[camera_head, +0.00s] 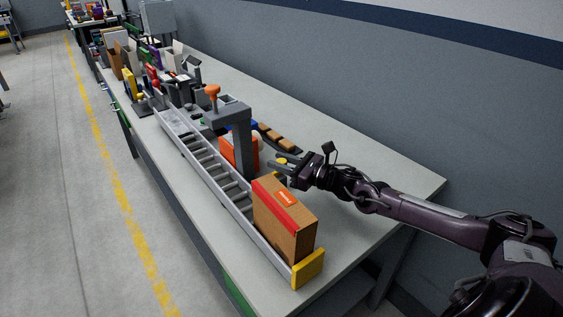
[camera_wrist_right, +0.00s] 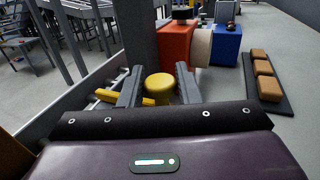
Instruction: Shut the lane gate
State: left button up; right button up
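My right gripper (camera_head: 278,168) reaches in from the right, beside the roller lane (camera_head: 205,158). In the right wrist view its two fingers (camera_wrist_right: 159,76) stand apart, one on each side of a round yellow knob (camera_wrist_right: 159,87). A gap shows between the knob and the fingers, so the gripper looks open. The knob also shows in the head view (camera_head: 281,161). A yellow bar (camera_wrist_right: 110,96) shows left of the knob, partly hidden by the left finger; I cannot tell whether it is the gate. My left gripper is not in view.
A cardboard box (camera_head: 284,220) with a red stripe stands on the lane near its yellow end stop (camera_head: 309,268). A grey post (camera_head: 242,145) with an orange knob (camera_head: 212,92) rises beside the lane. A dark tray (camera_wrist_right: 266,84) holds several brown blocks. The table's right part is clear.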

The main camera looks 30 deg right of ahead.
jog(key=c, duration=0.5)
jog(key=shift+o, duration=0.2)
jog(key=a, duration=0.5)
jog(key=a+b, duration=0.1)
jog(key=a, duration=0.1)
jog(key=shift+s+a, duration=0.2)
jog(key=shift+s, duration=0.1)
jog(key=o, duration=0.9)
jog(key=shift+a, duration=0.15)
